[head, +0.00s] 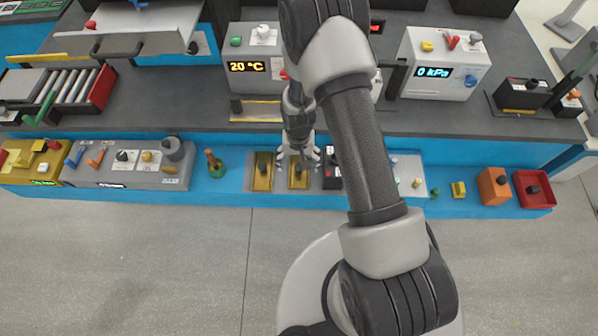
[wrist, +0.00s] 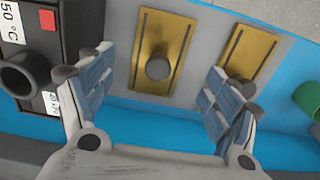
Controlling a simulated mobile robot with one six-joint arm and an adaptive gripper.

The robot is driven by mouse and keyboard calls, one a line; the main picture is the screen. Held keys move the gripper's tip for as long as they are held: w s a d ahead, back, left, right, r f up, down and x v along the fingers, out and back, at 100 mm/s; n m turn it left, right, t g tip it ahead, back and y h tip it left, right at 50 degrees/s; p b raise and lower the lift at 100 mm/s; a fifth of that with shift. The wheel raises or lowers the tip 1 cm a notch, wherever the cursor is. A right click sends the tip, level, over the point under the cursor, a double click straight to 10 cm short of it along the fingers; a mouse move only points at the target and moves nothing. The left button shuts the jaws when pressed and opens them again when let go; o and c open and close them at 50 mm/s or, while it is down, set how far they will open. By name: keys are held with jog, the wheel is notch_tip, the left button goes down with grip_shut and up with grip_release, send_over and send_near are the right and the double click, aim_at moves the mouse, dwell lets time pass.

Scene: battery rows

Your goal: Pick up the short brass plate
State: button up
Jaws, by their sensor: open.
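Two brass plates, each with a round grey knob, lie side by side on a light grey panel. One plate (head: 298,184) is below my gripper (head: 298,156) in the head view, its upper part covered by the fingers. It shows whole in the wrist view (wrist: 163,38), between the open fingers of my gripper (wrist: 158,72). The other plate (head: 263,184) is to its left in the head view and to its right in the wrist view (wrist: 251,48), partly behind a finger. I cannot tell surely which plate is shorter. My gripper is open and holds nothing.
A dark box marked 50 °C (wrist: 60,65) stands close beside one finger in the wrist view. A green bottle-like thing (head: 216,166) stands left of the plates. Behind is a dark bench (head: 190,115) with a 20 °C unit (head: 247,85). The floor in front is clear.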

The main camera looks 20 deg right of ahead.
aim_at(299, 168)
notch_tip(299, 168, down, 5)
jog(key=shift+d+r+b, duration=0.1)
jog(key=shift+r+b, duration=0.1)
jog(key=shift+b, duration=0.5)
jog(key=shift+r, duration=0.1)
jog(key=shift+c, duration=0.6)
jog(key=c, duration=1.3)
